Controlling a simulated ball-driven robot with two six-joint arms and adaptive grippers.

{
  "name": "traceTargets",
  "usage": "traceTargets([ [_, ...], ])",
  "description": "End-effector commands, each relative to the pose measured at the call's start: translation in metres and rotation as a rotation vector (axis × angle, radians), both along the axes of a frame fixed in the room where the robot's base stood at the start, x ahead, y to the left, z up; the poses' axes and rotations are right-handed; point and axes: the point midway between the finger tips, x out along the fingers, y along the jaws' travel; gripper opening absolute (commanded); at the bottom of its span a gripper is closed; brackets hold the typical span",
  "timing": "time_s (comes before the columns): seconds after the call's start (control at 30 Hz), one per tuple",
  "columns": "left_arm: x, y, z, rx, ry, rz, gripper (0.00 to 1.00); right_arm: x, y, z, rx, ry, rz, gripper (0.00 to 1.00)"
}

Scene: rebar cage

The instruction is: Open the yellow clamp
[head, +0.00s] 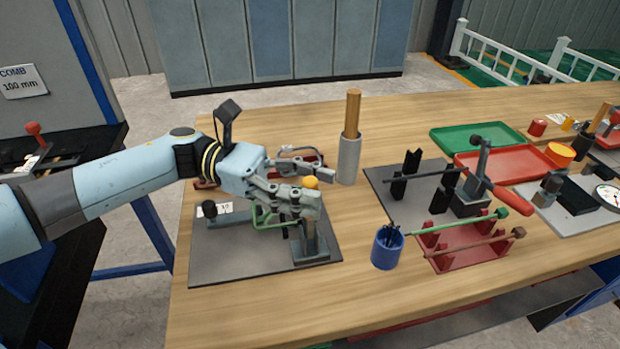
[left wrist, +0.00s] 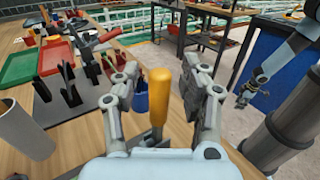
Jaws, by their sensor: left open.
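The yellow clamp handle (left wrist: 158,95) stands upright between the two fingers of my left gripper (left wrist: 163,78) in the left wrist view. A gap shows on each side of it, so the gripper is open around the handle and not closed on it. In the head view only the handle's rounded yellow top (head: 311,182) shows above the fingers of my left gripper (head: 306,200). The grey clamp post and base (head: 312,248) stand below on a dark plate (head: 235,262). The fingers hide much of the clamp. My right gripper (left wrist: 243,98) shows small in the left wrist view, away from the clamp.
A grey cylinder (head: 348,160) with a wooden rod stands behind the clamp. A blue cup (head: 387,250) and a red rack (head: 465,258) stand to the right. Another fixture with a red handle (head: 512,201) is farther right. Green (head: 470,137) and red (head: 500,163) trays lie behind.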

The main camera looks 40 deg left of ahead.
Motion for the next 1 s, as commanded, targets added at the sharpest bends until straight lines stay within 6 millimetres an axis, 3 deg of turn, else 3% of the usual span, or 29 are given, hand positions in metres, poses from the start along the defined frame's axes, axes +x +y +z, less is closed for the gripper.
traceTargets([
  [0.2,0.0002,-0.0003,-0.0004,0.000,0.000,0.000,0.44,0.0008,0.0021,-0.0003,0.002,-0.002,-0.001,0.40],
  [0.57,0.0001,-0.0001,-0.0003,0.000,0.000,0.000,0.00,0.0012,0.0076,-0.0007,0.009,-0.003,-0.003,0.40],
  [1.0,0.0002,0.0004,-0.0001,0.001,-0.001,0.000,0.00,0.0016,0.0040,-0.0004,0.005,-0.003,-0.001,0.40],
])
